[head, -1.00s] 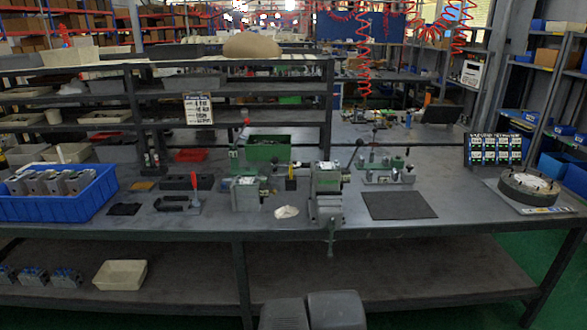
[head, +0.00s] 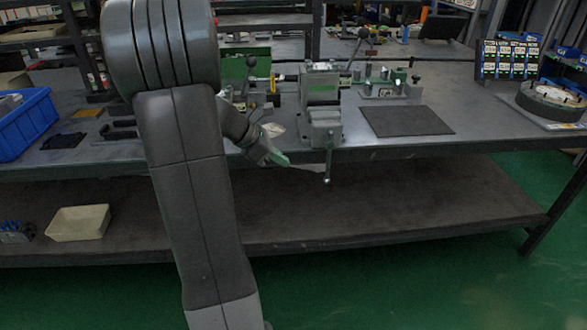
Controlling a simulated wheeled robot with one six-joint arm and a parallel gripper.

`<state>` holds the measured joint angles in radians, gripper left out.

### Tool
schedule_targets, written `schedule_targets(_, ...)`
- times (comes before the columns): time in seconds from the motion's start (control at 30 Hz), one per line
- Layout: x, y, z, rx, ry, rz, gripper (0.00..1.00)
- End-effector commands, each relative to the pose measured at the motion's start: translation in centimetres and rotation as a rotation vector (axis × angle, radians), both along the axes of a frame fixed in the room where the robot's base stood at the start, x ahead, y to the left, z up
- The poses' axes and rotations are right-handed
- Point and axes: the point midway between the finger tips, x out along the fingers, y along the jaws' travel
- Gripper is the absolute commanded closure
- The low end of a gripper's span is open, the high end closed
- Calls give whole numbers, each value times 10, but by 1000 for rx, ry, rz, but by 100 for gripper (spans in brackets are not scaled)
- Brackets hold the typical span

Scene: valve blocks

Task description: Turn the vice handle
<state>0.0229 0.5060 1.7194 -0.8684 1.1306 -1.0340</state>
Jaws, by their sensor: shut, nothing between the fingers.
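The green-grey vice (head: 321,90) stands at the front edge of the workbench in the head view. Its handle (head: 328,164) hangs down below the bench edge, close to upright, with a small knob at its lower end. My gripper (head: 316,168) reaches in from the left with its thin fingers pointing at the handle. The fingers look shut, with nothing between them. The tips are at or just beside the lower part of the handle; I cannot tell whether they touch it.
A dark mat (head: 407,121) lies right of the vice on the workbench (head: 470,108). A blue bin (head: 27,125) stands at the left, and a cream tray (head: 79,222) sits on the lower shelf (head: 400,205). The space right of the handle, in front of the bench, is clear.

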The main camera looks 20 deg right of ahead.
Motion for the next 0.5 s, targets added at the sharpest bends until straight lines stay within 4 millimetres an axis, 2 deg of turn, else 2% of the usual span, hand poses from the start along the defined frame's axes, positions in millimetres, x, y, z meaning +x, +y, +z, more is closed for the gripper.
schedule_targets(0.1,10,-4,-7,-21,24,31,100)
schedule_targets(0.27,10,-15,-17,-24,29,34,100)
schedule_targets(0.5,8,-50,-54,-22,29,31,100)
